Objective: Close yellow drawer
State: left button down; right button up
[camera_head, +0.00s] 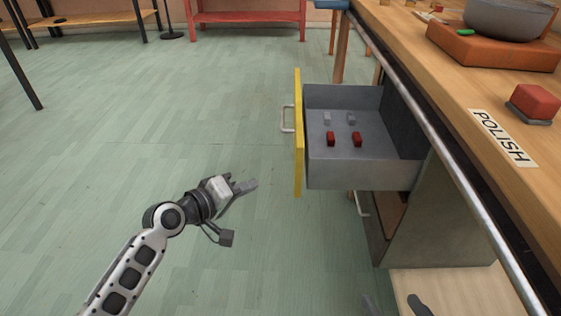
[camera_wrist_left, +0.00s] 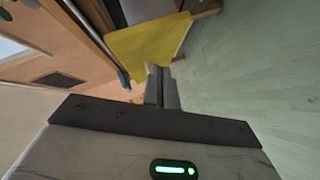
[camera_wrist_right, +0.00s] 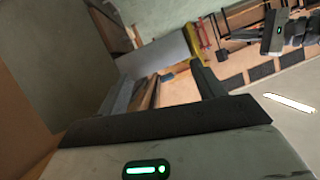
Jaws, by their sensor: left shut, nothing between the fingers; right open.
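The yellow drawer (camera_head: 298,140) stands pulled out from the workbench, its yellow front facing left with a pale handle (camera_head: 287,119). Two small red pieces and two small grey pieces lie in its grey tray. My left gripper (camera_head: 252,185) is shut and empty, to the left of the drawer front and apart from it. In the left wrist view, the yellow front (camera_wrist_left: 147,45) shows beyond the shut fingers (camera_wrist_left: 163,85). My right gripper (camera_wrist_right: 165,85) is open and empty; the drawer's yellow edge (camera_wrist_right: 195,45) and grey side show beyond it.
The wooden workbench (camera_head: 400,50) has a metal rail along its edge and a POLISH label (camera_head: 503,138). A red block (camera_head: 535,102) and a pan on a wooden base (camera_head: 490,45) sit on top. A red shelf (camera_head: 247,15) stands behind.

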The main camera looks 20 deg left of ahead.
pick_arm(q)
jog(key=w+a+r+n+t+h+b, duration=0.2)
jog(key=w+a+r+n+b, duration=0.2)
jog(key=w+a+b, duration=0.15)
jog(key=s+d+r+b+x, duration=0.1)
jog(key=d+x, duration=0.1)
jog(key=x, duration=1.2)
jog(key=shift+r+t, duration=0.3)
jog(key=shift+r, duration=0.1)
pick_arm(e)
jog(key=shift+w+a+f+t+y, duration=0.1)
jog(key=shift+a+f+t+y, duration=0.1)
jog(key=shift+a+f+y, duration=0.5)
jog(key=shift+w+a+f+t+y, duration=0.1)
jog(key=shift+a+f+t+y, duration=0.1)
jog(key=shift+a+f+y, duration=0.45)
pick_arm(q)
jog(key=shift+s, duration=0.15)
pick_arm(e)
jog(key=shift+d+f+h, duration=0.15)
jog(key=shift+h, duration=0.3)
